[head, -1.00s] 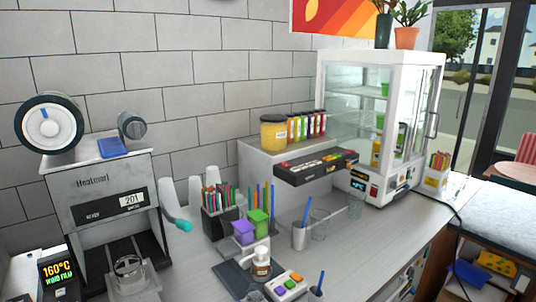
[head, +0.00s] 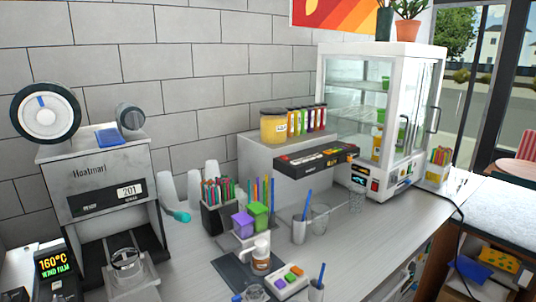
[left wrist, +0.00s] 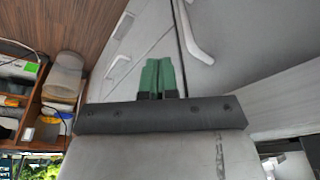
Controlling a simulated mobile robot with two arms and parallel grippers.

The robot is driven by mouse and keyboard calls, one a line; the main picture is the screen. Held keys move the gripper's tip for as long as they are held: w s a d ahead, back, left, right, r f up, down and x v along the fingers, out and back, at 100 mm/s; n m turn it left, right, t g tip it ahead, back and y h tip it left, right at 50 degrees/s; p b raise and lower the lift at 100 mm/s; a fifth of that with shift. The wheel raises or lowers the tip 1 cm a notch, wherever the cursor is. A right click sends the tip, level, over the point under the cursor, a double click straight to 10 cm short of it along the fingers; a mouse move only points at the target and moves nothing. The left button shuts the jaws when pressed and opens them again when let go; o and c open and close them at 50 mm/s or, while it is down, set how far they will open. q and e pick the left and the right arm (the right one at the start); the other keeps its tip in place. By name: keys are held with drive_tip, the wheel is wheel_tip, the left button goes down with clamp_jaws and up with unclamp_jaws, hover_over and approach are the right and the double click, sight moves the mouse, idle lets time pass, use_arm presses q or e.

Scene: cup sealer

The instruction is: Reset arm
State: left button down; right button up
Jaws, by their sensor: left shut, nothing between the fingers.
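My left gripper (left wrist: 157,78) shows in the left wrist view, its two green fingers side by side and touching, with nothing between them. It points at grey panels with a white handle (left wrist: 195,45). Neither of my grippers shows in the head view. In the head view the cup sealer (head: 105,180), a grey machine with a large white dial, stands at the left of the counter. A clear cup holder part (head: 125,262) sits at its base.
The counter (head: 345,262) holds a black straw box (head: 217,218), purple (head: 243,224) and green (head: 258,215) containers, a pump bottle (head: 261,256) and a button panel (head: 289,282). A glass display case (head: 395,75) stands at the back right. The counter's right front is clear.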

use_arm(q)
drive_tip(key=s+f+g+b, duration=0.1)
drive_tip(key=s+f+b, duration=0.25)
drive_tip(key=f, duration=0.95)
drive_tip(key=s+f+b, duration=0.2)
drive_tip(key=s+f, duration=0.2)
drive_tip(key=f, duration=0.9)
drive_tip(key=s+a+f+g+b, duration=0.1)
drive_tip(key=s+a+f+b, duration=0.2)
drive_tip(key=s+f, duration=0.8)
drive_tip(key=shift+s+f, duration=0.3)
drive_tip(key=shift+f, duration=0.25)
